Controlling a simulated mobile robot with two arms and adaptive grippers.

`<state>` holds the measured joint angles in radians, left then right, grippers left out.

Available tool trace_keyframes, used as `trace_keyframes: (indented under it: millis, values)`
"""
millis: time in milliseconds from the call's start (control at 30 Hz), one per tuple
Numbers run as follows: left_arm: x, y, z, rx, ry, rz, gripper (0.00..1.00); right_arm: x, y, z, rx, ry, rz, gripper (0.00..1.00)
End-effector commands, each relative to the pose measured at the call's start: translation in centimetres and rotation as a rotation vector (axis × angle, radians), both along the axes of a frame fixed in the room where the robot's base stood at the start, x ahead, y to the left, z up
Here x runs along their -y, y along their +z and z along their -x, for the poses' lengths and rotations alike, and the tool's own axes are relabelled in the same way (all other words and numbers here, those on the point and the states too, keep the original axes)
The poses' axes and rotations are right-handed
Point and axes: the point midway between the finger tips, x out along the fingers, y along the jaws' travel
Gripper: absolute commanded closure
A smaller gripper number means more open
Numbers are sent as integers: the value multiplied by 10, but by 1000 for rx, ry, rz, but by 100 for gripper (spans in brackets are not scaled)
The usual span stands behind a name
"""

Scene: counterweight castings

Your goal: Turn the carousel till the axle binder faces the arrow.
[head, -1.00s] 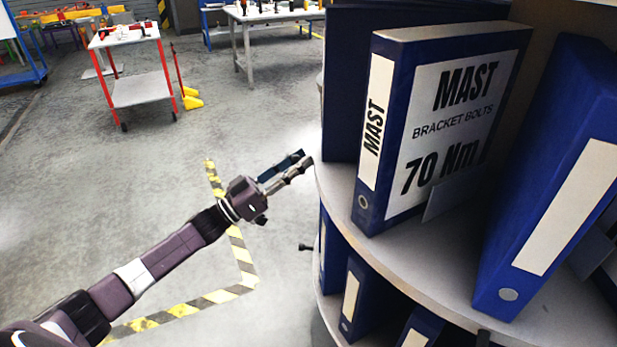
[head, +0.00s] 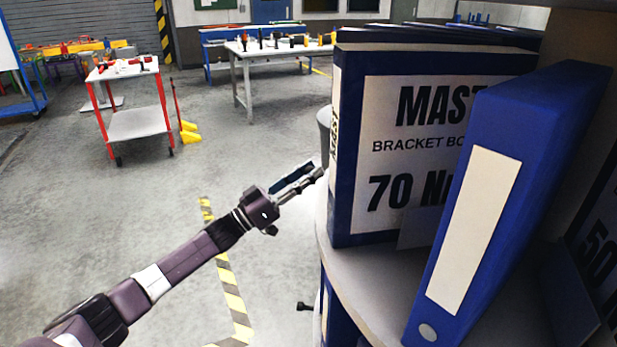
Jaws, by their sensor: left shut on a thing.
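The carousel (head: 385,300) is a round grey shelf unit filling the right side of the head view. On it stands a blue binder (head: 345,125) labelled "MAST BRACKET BOLTS 70 Nm", its spine turned to the left. In front of it a tilted blue binder (head: 520,130) shows a blank white spine label. Another binder at the right edge (head: 600,235) reads "50", partly hidden. No axle label can be read and no arrow shows. My left gripper (head: 318,172) is shut on the carousel at its left edge, beside the mast binder. My right gripper is not in view.
A red-legged cart (head: 135,125) and a grey workbench (head: 285,50) with tools stand farther back. The floor left of the carousel is clear.

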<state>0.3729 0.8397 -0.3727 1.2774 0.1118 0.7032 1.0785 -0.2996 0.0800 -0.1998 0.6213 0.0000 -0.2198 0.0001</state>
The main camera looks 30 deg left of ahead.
Motion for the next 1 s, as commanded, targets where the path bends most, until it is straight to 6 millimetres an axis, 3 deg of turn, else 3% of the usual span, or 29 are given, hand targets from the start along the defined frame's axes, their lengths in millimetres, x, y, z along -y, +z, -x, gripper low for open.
trace_keyframes:
  millis: [33, 467, 500, 1000]
  values:
    - [3, -10, -1, -15, 1, -11, 100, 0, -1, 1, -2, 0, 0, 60]
    - [3, -11, -1, -17, 1, -11, 100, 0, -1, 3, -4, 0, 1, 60]
    - [3, -11, -1, -17, 1, -11, 66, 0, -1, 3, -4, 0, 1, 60]
    - [3, -13, 1, -18, -1, -9, 66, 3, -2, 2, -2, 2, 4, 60]
